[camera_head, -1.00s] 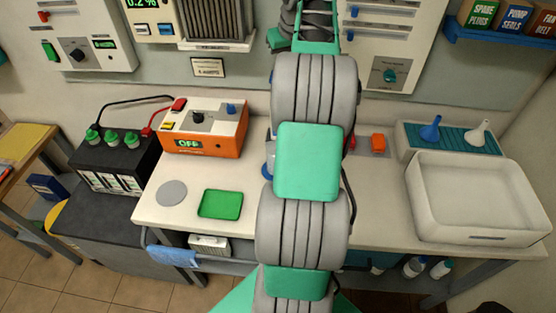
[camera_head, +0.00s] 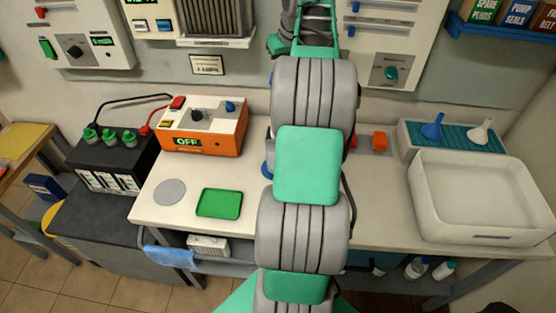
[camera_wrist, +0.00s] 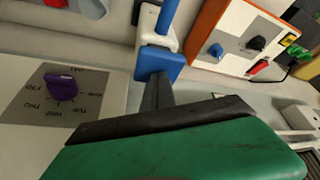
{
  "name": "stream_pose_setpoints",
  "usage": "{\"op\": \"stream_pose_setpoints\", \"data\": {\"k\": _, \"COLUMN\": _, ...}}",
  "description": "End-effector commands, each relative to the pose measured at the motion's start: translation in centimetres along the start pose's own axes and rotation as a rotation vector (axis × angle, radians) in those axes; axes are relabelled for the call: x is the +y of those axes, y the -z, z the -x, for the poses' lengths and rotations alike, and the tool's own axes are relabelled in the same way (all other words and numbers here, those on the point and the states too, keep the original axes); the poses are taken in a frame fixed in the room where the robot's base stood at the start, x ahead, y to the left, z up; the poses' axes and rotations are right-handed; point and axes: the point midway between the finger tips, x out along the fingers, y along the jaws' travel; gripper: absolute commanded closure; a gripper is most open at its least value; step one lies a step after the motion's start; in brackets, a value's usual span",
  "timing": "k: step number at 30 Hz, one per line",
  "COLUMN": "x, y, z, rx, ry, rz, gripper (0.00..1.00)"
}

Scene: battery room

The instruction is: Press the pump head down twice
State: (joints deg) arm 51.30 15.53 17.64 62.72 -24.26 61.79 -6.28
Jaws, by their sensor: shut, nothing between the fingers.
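In the wrist view, my gripper (camera_wrist: 159,68) shows as dark tapering fingers, closed together, with a blue block at their end. A white piece with an upright blue rod (camera_wrist: 168,16) stands right by the block; it may be part of the pump. I cannot tell whether block and pump touch, or how far the head is pressed. In the head view, my arm covers the pump area and my gripper. Only a small blue part (camera_head: 267,168) shows at the arm's left edge.
An orange charger box (camera_head: 203,126) and a green tray (camera_head: 219,203) stand left of my arm. A white basin (camera_head: 475,230) is on the right. A panel with a purple knob (camera_wrist: 62,84) shows at left in the wrist view.

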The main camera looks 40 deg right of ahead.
Motion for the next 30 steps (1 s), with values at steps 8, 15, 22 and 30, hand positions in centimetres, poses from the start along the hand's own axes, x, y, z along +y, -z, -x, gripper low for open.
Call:
{"op": "stream_pose_setpoints", "data": {"k": 8, "x": 0.0, "y": -0.5, "z": -1.2, "rx": -0.003, "ry": 0.002, "rz": -0.001, "gripper": 1.00}}
{"op": "stream_pose_setpoints", "data": {"k": 15, "x": 0.0, "y": -0.9, "z": -2.0, "rx": -0.003, "ry": 0.002, "rz": 0.000, "gripper": 1.00}}
{"op": "stream_pose_setpoints", "data": {"k": 22, "x": -0.1, "y": -1.0, "z": -2.2, "rx": -0.004, "ry": 0.002, "rz": 0.000, "gripper": 1.00}}
{"op": "stream_pose_setpoints", "data": {"k": 30, "x": 0.0, "y": -0.6, "z": -1.3, "rx": -0.005, "ry": 0.002, "rz": 0.000, "gripper": 1.00}}
